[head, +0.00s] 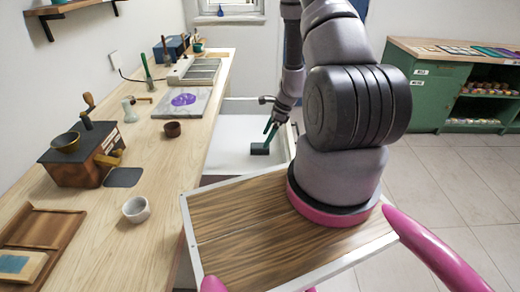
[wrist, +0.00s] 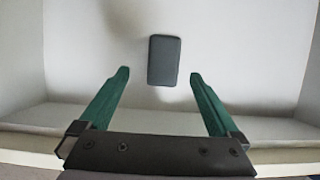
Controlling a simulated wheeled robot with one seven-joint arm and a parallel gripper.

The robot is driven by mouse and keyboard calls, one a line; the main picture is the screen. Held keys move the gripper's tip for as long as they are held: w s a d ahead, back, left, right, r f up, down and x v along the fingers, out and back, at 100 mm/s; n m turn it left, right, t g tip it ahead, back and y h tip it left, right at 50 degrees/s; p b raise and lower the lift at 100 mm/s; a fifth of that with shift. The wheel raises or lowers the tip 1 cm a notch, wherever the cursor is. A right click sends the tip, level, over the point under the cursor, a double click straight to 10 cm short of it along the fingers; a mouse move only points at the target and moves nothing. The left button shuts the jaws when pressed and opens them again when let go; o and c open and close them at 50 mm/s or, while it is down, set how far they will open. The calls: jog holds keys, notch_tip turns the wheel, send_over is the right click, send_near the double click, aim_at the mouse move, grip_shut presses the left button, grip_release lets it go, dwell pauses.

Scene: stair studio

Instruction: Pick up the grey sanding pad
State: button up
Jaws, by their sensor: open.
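The grey sanding pad (wrist: 164,60) is a dark rounded rectangle lying flat on the pale floor of an open drawer (wrist: 235,50). In the head view the pad (head: 260,150) shows small and dark in the white drawer (head: 230,133), beside the workbench. My gripper (wrist: 160,74) is open, with one green finger to each side of the pad's near end in the wrist view. Nothing is held. In the head view my gripper (head: 269,132) points down into the drawer, just over the pad. Whether the fingertips reach the pad's height is unclear.
The drawer's walls surround the pad, with its near edge (wrist: 280,148) close under my gripper. The wooden workbench (head: 170,215) at left carries a coffee grinder (head: 80,155), a white cup (head: 136,210) and a brown bowl (head: 172,129). A green cabinet (head: 430,95) stands at right.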

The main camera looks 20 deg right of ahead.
aim_at(261, 145)
jog(key=x, duration=0.5)
jog(key=shift+w+f, duration=0.3)
jog(key=shift+f, duration=0.1)
jog(key=shift+a, duration=0.1)
grip_shut()
notch_tip(261, 145, up, 10)
dwell(0.3)
